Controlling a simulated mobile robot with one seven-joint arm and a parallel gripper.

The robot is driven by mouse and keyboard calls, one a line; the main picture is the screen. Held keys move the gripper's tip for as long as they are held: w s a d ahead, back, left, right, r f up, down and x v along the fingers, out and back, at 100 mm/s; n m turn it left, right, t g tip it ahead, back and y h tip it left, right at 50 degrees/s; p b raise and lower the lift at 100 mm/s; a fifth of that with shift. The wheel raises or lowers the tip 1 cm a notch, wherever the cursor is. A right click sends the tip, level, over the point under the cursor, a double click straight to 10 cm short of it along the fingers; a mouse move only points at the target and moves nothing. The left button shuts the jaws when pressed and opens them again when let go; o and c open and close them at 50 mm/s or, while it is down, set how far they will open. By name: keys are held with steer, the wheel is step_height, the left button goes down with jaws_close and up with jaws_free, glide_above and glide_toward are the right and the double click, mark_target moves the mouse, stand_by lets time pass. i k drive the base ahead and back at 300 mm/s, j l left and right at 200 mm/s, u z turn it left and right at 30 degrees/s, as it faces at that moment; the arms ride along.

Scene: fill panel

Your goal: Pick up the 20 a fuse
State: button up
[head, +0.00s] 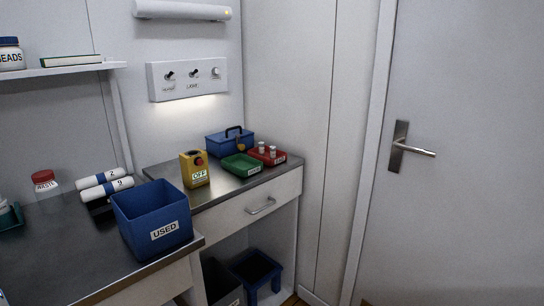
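Two small pale upright pieces stand in a red tray (283,159) on the far counter: a left one (262,148) and a right one (273,152). They look like fuses, but I cannot read any rating on them, so I cannot tell which, if either, is the 20 A fuse. The tray has a small white label on its front that is too small to read. A green tray (238,165) sits beside it on the left and looks empty. My gripper is not in view.
A blue box with a handle (224,144) stands behind the trays. A yellow box marked OFF (195,170) stands to their left. A blue bin marked USED (153,219) stands on the nearer counter (60,255). A door (460,150) is at right.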

mark_target(273, 148)
steer(key=i+l+u, duration=0.15)
steer(key=i+l, duration=0.5)
steer(key=i, duration=0.1)
